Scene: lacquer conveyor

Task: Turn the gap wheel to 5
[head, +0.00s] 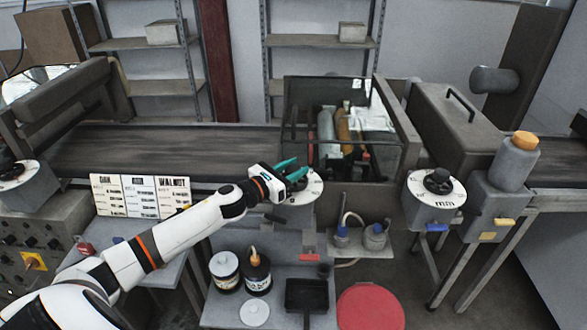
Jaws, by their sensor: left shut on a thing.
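A round white dial (312,192) with a dark knob stands in the middle, below the glass-sided box. My left gripper (292,168), with teal fingers, is at this dial, shut on its knob; the gripper hides much of the knob and scale. Another white dial (453,199) with a black knob stands to the right, with "mm" on its face. A third dial (12,178) shows at the left edge. I cannot tell from the lettering which one is the gap wheel, nor read the middle dial's setting. My right gripper is not in view.
A conveyor belt (150,150) runs behind the dials. The box (345,165) holds rollers. A card (142,197) headed with wood names stands left. Pots (225,271), a black tray (306,297) and a red disc (370,308) are below. A grey cylinder (513,168) with an orange cap stands right.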

